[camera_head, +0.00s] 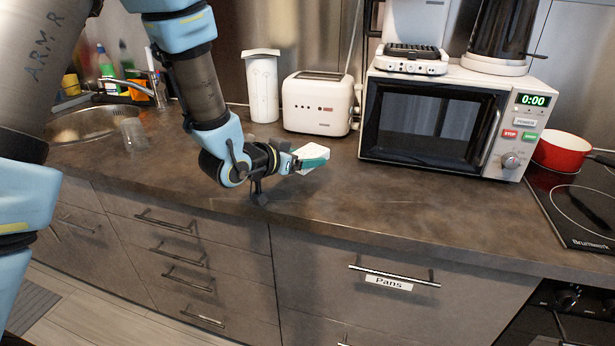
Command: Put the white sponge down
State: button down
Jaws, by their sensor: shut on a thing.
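My gripper (288,160) is over the brown countertop (400,206), in front of the toaster. It is shut on the white sponge (318,153), which has a teal side facing me. The sponge sits at the gripper's right end and looks tilted. It appears close to the countertop, but I cannot tell whether it touches. The fingertips are partly hidden by the sponge and the gripper body.
A toaster (318,103) and a white canister (262,88) stand behind my gripper. A microwave (436,122) is to the right, with a red pot (562,150) on the hob beyond. A clear glass (132,134) stands near the sink. The front counter is clear.

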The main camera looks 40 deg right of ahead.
aim_at(305, 185)
jog(key=shift+f+p, duration=0.5)
jog(key=shift+f, duration=2.35)
jog(key=shift+f, duration=0.15)
grip_release()
